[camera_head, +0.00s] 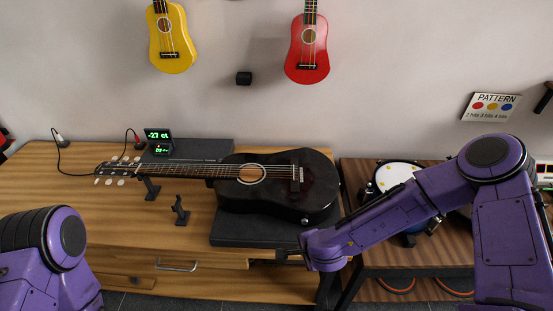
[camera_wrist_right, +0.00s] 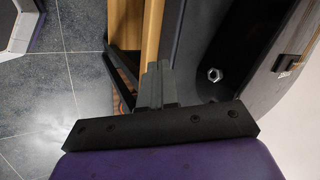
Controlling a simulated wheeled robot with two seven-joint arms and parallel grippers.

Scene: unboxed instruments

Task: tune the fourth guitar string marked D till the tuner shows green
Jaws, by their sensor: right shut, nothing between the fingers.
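A black acoustic guitar (camera_head: 322,190) lies on its back on a dark pad (camera_head: 255,234) on the wooden bench, neck to the left. Its headstock (camera_head: 118,170) has several pale tuning pegs; the string letters are too small to read. The tuner (camera_head: 158,136) behind the headstock shows "-27 ct" in green digits. My right gripper (camera_head: 281,256) is shut and empty at the bench's front edge, below the guitar body. In the right wrist view the shut fingers (camera_wrist_right: 156,84) are beside the bench edge, and the guitar's dark side (camera_wrist_right: 270,50) is on the right. My left gripper is out of view.
A small black stand (camera_head: 181,211) stands in front of the neck, and another support is under it. Red-plugged cables (camera_head: 137,138) lie at the back left. A drum (camera_head: 398,176) stands on the right-hand table. The bench's front left is clear.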

